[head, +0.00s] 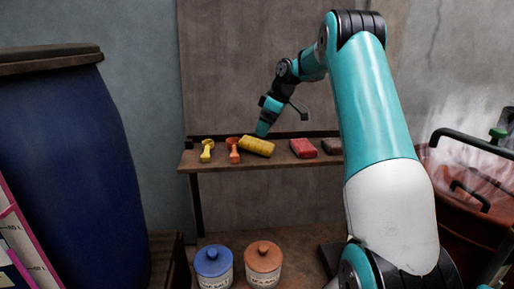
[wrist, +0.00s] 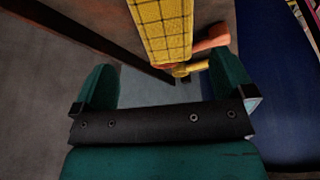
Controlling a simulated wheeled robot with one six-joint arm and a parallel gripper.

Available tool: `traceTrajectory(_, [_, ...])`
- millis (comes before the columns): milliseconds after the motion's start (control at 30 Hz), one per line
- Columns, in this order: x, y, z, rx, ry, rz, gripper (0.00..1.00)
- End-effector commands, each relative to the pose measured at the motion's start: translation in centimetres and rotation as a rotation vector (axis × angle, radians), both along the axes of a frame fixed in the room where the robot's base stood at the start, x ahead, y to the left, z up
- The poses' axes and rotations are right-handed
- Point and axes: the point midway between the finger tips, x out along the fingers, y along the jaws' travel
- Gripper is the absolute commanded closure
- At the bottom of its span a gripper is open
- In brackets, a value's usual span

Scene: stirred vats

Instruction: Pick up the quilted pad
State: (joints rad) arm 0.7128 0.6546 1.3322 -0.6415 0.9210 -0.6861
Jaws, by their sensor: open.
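The quilted pad (head: 257,146) is a yellow block lying on the wall shelf, between an orange tool and a red block. In the wrist view the pad (wrist: 163,28) shows a dark grid of stitch-like lines and runs off the top edge. My gripper (head: 262,130) is just above the pad in the head view; it cannot be told whether they touch. In the wrist view my gripper (wrist: 165,84) is open with its two teal fingers spread wide. The pad lies ahead of the gap, its near end roughly in line with it. Nothing is held.
A yellow tool (head: 207,150) and an orange tool (head: 233,149) lie left of the pad on the shelf (head: 270,162). A red block (head: 304,148) and a dark block (head: 332,146) lie right. Blue (head: 213,262) and orange (head: 264,258) jars stand below; a blue barrel (head: 65,170) stands left; a steaming reddish vat (head: 462,215) stands right.

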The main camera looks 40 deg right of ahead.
Motion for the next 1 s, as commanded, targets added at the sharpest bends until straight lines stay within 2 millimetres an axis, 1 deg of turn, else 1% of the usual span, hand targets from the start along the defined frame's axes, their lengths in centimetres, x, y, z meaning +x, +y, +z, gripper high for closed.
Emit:
traceTrajectory(100, [0.5,0.4,-1.2,0.002,0.001,0.001,0.0])
traceTrajectory(233, [0.8,0.6,-1.9,0.001,0.001,0.002,0.0])
traceTrajectory(333, [1.1,1.2,-2.8,0.003,0.003,0.003,0.0])
traceTrajectory(467, [1.5,2.0,-4.6,0.004,0.005,0.002,0.0])
traceTrajectory(600, [2.1,2.1,-6.1,0.002,0.001,0.0,0.0])
traceTrajectory(700, [2.2,2.2,-6.5,0.0,0.0,-0.001,0.0])
traceTrajectory(867, [2.2,2.1,-6.5,0.0,-0.001,-0.001,0.0])
traceTrajectory(900, [2.2,2.1,-6.5,0.0,-0.001,-0.001,0.09])
traceTrajectory(967, [2.2,2.1,-6.5,0.001,-0.001,-0.001,0.23])
traceTrajectory(1000, [2.2,2.1,-6.5,0.0,-0.001,-0.001,0.32])
